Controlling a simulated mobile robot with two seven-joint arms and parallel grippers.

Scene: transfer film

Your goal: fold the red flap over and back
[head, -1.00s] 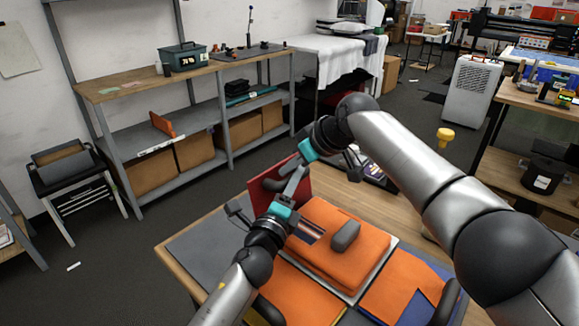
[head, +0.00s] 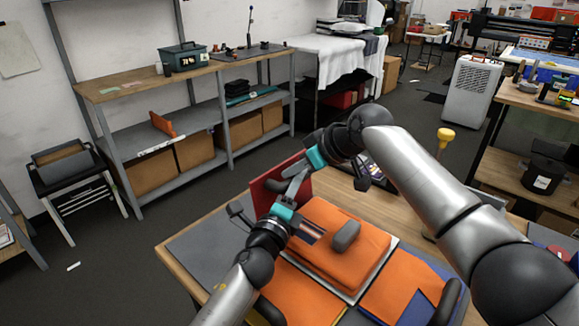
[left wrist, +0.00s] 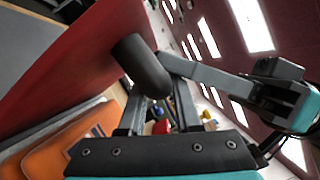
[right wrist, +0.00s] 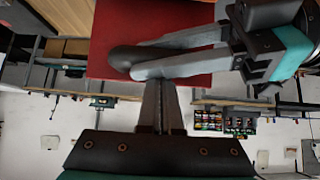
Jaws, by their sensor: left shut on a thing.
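The red flap (head: 262,192) stands raised at the far left of the worktable in the head view. It fills the upper left of the left wrist view (left wrist: 70,60) and also shows in the right wrist view (right wrist: 110,30). A dark rounded handle (left wrist: 143,65) sticks out from its face. My left gripper (head: 291,190) is shut on this handle, one finger on each side. My right gripper (right wrist: 160,88) has its fingers together and appears empty, close beside the handle and the left fingers. Whether it touches them cannot be told.
An orange padded block (head: 335,265) with a grey grip lies on the table, right of my left gripper. More orange pieces (head: 400,285) lie in front and to the right. A shelf unit (head: 210,125) stands behind. My arms work close together.

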